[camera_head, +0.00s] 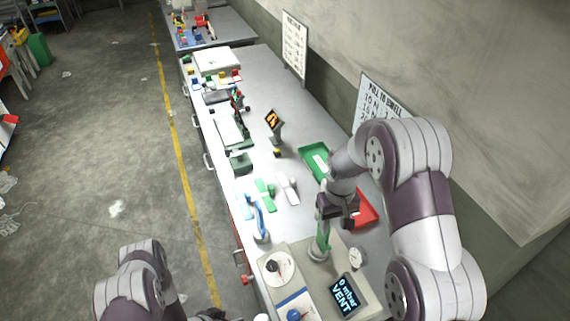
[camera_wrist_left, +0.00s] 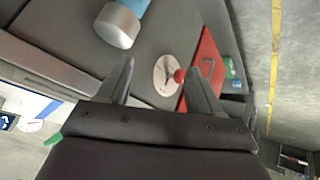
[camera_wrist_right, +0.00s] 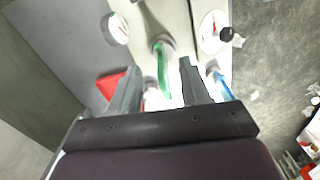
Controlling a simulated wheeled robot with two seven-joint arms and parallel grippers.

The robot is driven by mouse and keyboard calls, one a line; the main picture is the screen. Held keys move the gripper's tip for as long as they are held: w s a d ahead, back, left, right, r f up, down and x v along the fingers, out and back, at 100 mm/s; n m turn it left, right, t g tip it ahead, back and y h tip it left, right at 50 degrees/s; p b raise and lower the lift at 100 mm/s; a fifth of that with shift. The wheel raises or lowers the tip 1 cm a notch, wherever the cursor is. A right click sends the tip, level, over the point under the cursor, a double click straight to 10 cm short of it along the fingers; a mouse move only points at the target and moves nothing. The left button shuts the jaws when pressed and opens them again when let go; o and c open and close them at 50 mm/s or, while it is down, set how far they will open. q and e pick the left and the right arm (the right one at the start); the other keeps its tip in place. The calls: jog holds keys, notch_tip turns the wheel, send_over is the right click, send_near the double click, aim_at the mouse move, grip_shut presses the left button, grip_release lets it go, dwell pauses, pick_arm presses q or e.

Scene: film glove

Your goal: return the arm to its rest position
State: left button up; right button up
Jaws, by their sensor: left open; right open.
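My right gripper (camera_head: 328,222) is over the grey station panel (camera_head: 300,262) at the front of the bench, its jaws pointing down. It is open. In the right wrist view its two fingers (camera_wrist_right: 160,82) stand apart, and an upright green piece (camera_wrist_right: 162,70) on a round metal base shows between them; I cannot tell if they touch. My left arm (camera_head: 140,275) is low at the left in the head view, and its gripper is mostly cut off there. In the left wrist view the left gripper (camera_wrist_left: 160,85) is open and empty, with a white dial with a red knob (camera_wrist_left: 168,75) beyond the fingers.
The panel carries a display (camera_head: 345,294) reading "0 mbar VENT", a gauge (camera_head: 356,258) and dials. A red tray (camera_head: 366,210) and a green tray (camera_head: 315,155) lie by the wall. Small tools lie along the bench.

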pick_arm(q)
jog(key=a+r+n+g+y+b, duration=0.2)
jog(key=a+r+g+y+b, duration=0.15)
jog(key=a, duration=0.25)
jog(key=s+r+n+g+y+b, duration=0.2)
jog(key=s+r+g+b, duration=0.3)
jog(key=r, duration=0.4)
jog(key=s+d+r+t+b, duration=0.2)
jog(key=d+r+t+b, duration=0.2)
jog(key=r+b, duration=0.6)
notch_tip(320, 180, up, 2)
jog(key=shift+s+d+r, duration=0.1)
jog(key=shift+s+d, duration=0.05)
jog(key=shift+d, duration=0.65)
pick_arm(e)
jog(key=s+d+f+m, duration=0.1)
jog(key=s+d+f, duration=0.1)
jog(key=s, duration=0.4)
jog(key=s+d+f+m+t, duration=0.1)
jog(key=s+d+f, duration=0.1)
jog(key=s+f, duration=0.2)
jog(key=s+d+f+m, duration=0.1)
jog(key=s+d+f, duration=0.1)
jog(key=s, duration=0.7)
jog(key=shift+s+f+t, duration=0.3)
jog(key=shift+s+f, duration=0.1)
jog(key=shift+f, duration=0.45)
